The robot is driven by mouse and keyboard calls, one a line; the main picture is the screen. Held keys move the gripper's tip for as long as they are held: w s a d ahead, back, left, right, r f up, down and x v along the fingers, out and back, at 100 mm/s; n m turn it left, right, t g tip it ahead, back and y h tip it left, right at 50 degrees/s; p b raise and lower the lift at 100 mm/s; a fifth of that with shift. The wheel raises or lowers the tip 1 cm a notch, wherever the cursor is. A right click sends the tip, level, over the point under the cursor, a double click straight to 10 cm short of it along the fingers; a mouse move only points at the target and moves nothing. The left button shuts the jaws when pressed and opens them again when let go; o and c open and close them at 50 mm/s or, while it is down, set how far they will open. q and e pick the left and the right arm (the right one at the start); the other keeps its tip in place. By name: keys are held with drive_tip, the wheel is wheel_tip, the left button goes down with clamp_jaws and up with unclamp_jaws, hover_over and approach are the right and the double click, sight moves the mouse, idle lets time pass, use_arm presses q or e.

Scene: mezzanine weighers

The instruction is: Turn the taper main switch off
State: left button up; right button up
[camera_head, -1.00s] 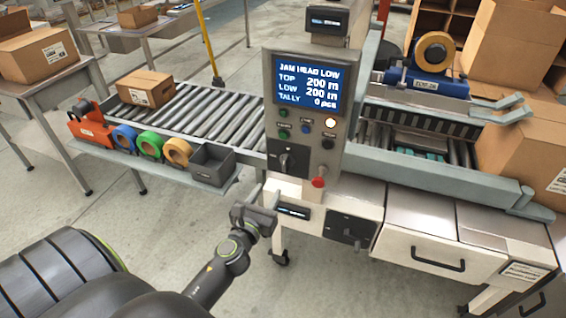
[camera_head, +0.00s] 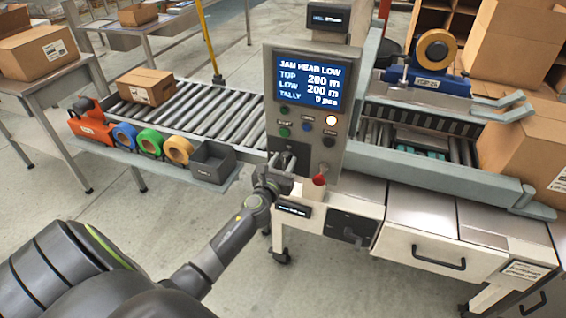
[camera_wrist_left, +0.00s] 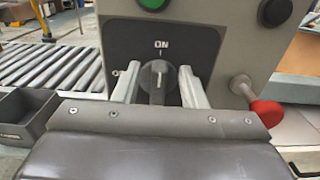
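The rotary switch (camera_wrist_left: 159,76) sits on a dark plate on the taper's control panel (camera_head: 337,152). In the left wrist view its pointer stands upright, in line with the ON mark above it. My left gripper (camera_head: 277,173) is at the lower left of this panel and hides much of the switch in the head view. Its two pale fingers are open, one on each side of the knob, with a gap showing on both sides. My right gripper is not in view.
A grey bin (camera_head: 212,162) and tape rolls stand left.

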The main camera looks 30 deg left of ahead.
use_arm(q)
clamp_jaws()
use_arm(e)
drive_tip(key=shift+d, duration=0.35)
